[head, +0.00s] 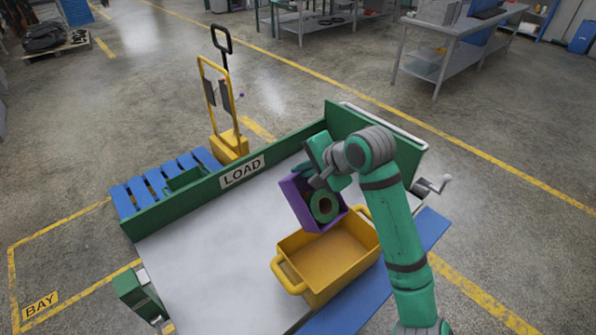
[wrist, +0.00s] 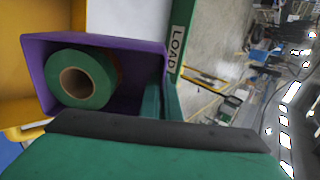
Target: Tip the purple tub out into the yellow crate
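The purple tub (head: 297,205) hangs in the air, tilted, with its open side facing the viewer and toward the crate. My gripper (head: 318,181) is shut on the tub's rim; the tub (wrist: 140,62) also shows in the wrist view. A green roll with a brown core (head: 324,207) is inside the tub, and the roll (wrist: 88,78) fills its left part in the wrist view. Something brownish shows behind it, mostly hidden. The yellow crate (head: 330,283) sits just below the tub, upright, and its visible floor is bare.
The crate stands on a pale bed with green side boards; one board carries a LOAD sign (head: 242,171). A blue pallet (head: 150,188) and a yellow hand truck (head: 228,145) stand beyond it. The bed left of the crate is clear.

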